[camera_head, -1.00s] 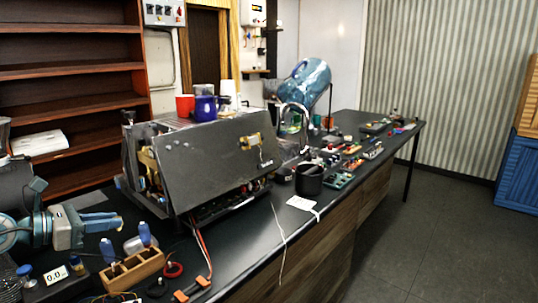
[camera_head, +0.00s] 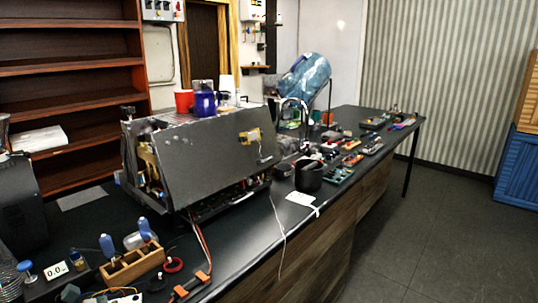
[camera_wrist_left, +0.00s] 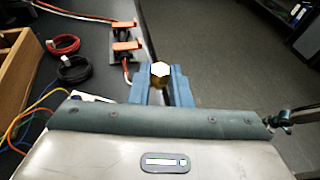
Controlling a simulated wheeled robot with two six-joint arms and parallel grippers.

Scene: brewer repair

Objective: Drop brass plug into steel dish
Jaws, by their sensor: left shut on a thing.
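In the head view I cannot make out my left gripper or the plug. I cannot identify a steel dish in either view. My right gripper is not in view.
The opened brewer (camera_head: 215,160) with its slanted panel stands on the dark worktop. A wooden holder (camera_head: 133,266) with blue-handled tools, a red cable ring (camera_head: 174,265) and orange connectors (camera_head: 190,286) lie at the front. A black pot (camera_head: 309,177) stands farther along.

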